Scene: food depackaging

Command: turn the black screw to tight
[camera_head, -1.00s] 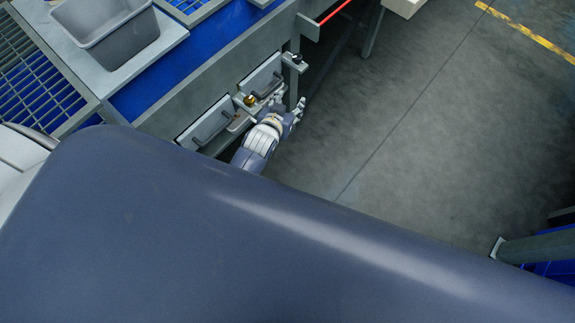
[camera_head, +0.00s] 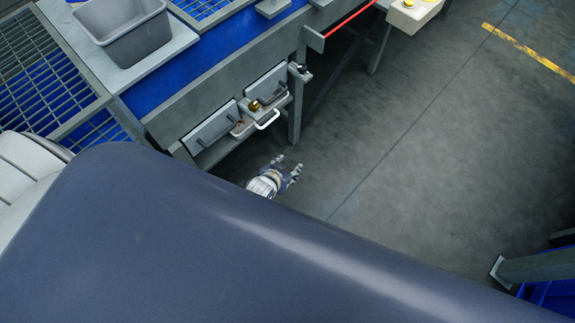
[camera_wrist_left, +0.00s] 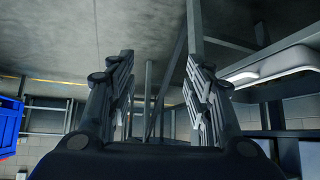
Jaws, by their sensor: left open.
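The black screw (camera_head: 300,68) shows as a small dark knob on the bracket at the bench's right end, beside the upper grey panel. Its turn position is too small to tell. My left gripper (camera_head: 289,172) is open and empty over the floor, below and apart from the bench front. In the left wrist view its two dark fingers (camera_wrist_left: 160,105) stand apart with nothing between them. The screw cannot be made out in that view. My right gripper is not in view.
Two grey panels with dark handles (camera_head: 211,133) (camera_head: 268,88) line the bench front. Near them are a brass-coloured knob (camera_head: 253,106) and a white handle (camera_head: 267,120). A grey bin (camera_head: 125,35) stands on top. Open floor (camera_head: 420,140) lies to the right.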

